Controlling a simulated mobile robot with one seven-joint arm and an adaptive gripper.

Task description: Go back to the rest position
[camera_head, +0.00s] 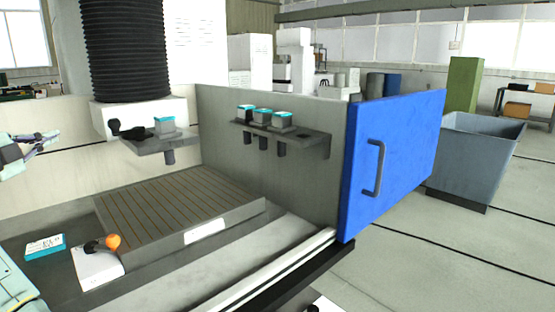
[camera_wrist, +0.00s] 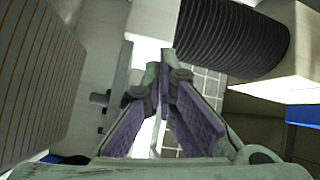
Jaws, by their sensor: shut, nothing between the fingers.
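My gripper (camera_head: 48,141) shows at the left edge of the head view, in the air, to the left of the bracket under the black bellows. It is shut and holds nothing. In the wrist view my gripper (camera_wrist: 163,70) points away from the camera, its purple-padded fingers drawn together toward the tips. No object shows between the fingers. The rest of my arm is mostly outside the head view.
A grooved table (camera_head: 175,215) lies inside the machine. A bracket (camera_head: 150,146) holds one teal-topped block; a wall rack (camera_head: 290,134) holds three. A lever with an orange knob (camera_head: 113,241) stands at front left. The blue door (camera_head: 400,150) is right; black bellows (camera_wrist: 232,40) are nearby.

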